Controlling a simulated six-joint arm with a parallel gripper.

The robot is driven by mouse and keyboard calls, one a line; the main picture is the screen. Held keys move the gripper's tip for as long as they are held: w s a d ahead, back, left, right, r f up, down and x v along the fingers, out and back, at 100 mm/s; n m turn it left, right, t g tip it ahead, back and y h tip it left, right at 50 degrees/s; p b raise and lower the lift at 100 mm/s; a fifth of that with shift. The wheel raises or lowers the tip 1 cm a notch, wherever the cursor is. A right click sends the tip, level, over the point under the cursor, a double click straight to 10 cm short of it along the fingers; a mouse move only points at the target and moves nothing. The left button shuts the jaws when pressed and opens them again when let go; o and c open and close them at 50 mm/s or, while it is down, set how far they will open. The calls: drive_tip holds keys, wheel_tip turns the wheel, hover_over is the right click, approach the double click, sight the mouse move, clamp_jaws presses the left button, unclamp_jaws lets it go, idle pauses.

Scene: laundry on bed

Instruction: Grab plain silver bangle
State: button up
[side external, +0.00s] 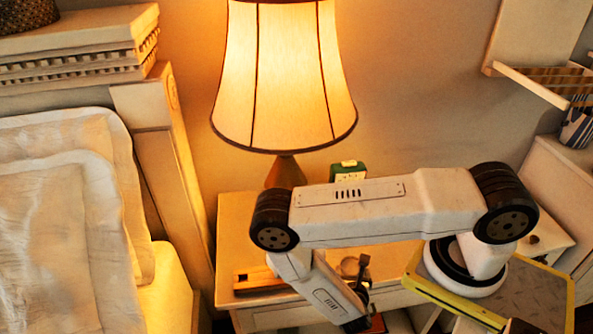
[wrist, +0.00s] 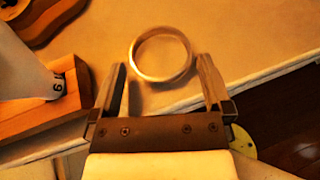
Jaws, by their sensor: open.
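The plain bangle (wrist: 162,79) is a smooth, pale ring, tinted gold by the warm light. It lies flat on the nightstand top near its edge in the wrist view. My gripper (wrist: 160,68) is open and empty, its two fingers pointing toward the bangle. The ring sits between and just beyond the fingertips, roughly centred, with neither finger clearly touching it. The height gap cannot be told. In the side external view my gripper (side external: 363,283) is low over the nightstand's front, and the bangle cannot be clearly made out there.
A wooden tray (wrist: 38,118) holding a white object lies left of my gripper. A curved wooden item (wrist: 38,18) is at the upper left. The nightstand (side external: 236,215) carries a lit lamp (side external: 284,75) and a small green-and-white item (side external: 349,171) at the back. Dark floor lies beyond the edge.

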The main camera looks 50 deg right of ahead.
drive_tip(key=shift+x, duration=0.85)
drive_tip(key=c, duration=0.9)
